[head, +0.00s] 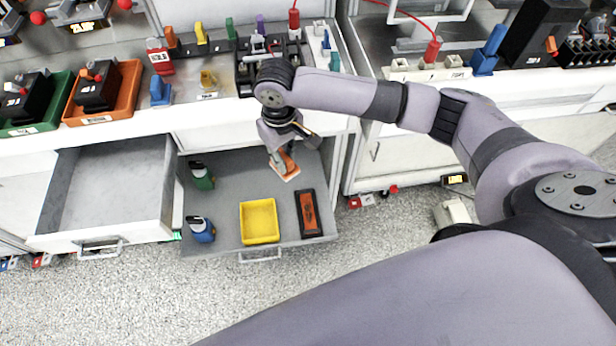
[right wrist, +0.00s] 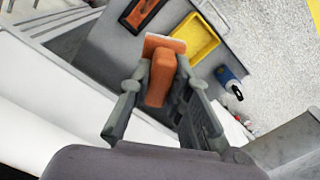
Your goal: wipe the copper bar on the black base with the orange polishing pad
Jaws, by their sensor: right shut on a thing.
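The orange polishing pad (head: 286,167) has an upright orange grip and a flat, pale-edged base. My right gripper (head: 280,152) is shut on its grip, over the back right part of the open grey drawer. In the right wrist view, the pad (right wrist: 160,80) sits between the two fingers of the gripper (right wrist: 158,92). I cannot tell whether the pad touches the drawer floor. The copper bar (head: 308,212) lies in the black base (head: 318,231) at the drawer's front right, apart from the pad. The bar also shows in the right wrist view (right wrist: 141,11). My left gripper is not in view.
A yellow tray (head: 259,238) stands left of the black base. A green bottle (head: 202,178) and a blue bottle (head: 202,231) stand at the drawer's left. An open empty drawer (head: 108,190) is further left. The bench above holds a crowded row of breakers and coloured parts.

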